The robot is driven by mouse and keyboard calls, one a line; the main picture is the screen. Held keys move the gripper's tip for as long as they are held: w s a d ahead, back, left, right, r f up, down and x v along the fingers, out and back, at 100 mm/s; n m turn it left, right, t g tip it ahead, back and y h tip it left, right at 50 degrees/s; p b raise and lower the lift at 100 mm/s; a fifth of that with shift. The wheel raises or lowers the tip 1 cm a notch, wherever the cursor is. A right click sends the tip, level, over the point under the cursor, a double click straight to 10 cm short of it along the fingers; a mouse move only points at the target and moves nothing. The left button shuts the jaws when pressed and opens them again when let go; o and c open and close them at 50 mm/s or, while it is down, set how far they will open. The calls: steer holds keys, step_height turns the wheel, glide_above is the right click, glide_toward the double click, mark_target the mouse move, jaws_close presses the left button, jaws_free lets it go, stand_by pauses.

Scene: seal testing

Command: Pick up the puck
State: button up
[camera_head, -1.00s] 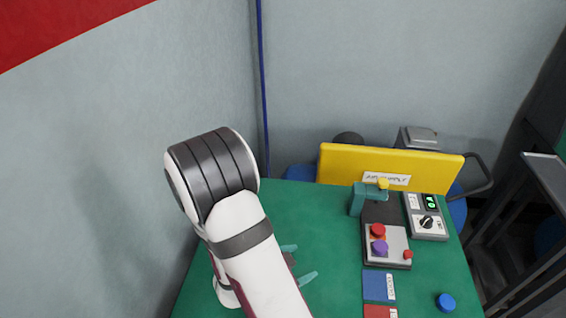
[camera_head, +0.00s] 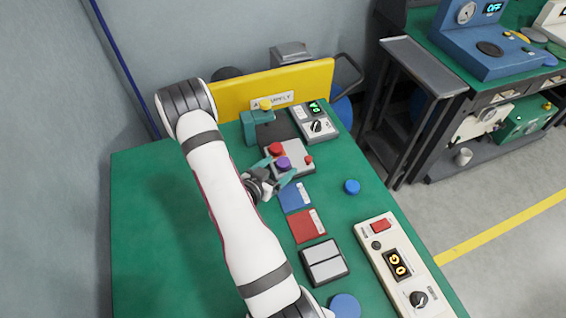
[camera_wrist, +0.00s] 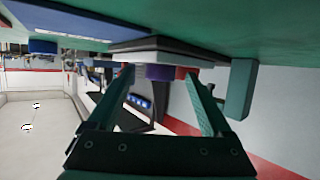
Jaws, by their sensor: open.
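A purple puck (camera_head: 283,163) sits on the grey plate of a small test fixture (camera_head: 295,170), beside a red knob (camera_head: 275,149). My gripper (camera_head: 280,170) is open, low over the table at the fixture's near side, fingers pointing at the purple puck. In the wrist view, which looks upside down, the purple puck (camera_wrist: 158,73) shows between the two teal fingertips (camera_wrist: 160,76), with the red piece partly behind the right one. I cannot tell whether the fingers flank the puck or stop short. A blue puck (camera_head: 352,187) lies apart on the green table, to the right.
A teal clamp post (camera_head: 258,125) and a yellow panel (camera_head: 280,86) stand behind the fixture. A dial box (camera_head: 316,122) is to its right. Blue (camera_head: 295,197) and red (camera_head: 307,226) mats lie in front. A control panel (camera_head: 400,265) is at lower right. The table's left is clear.

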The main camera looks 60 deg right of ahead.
jaws_close()
stand_by(0.4)
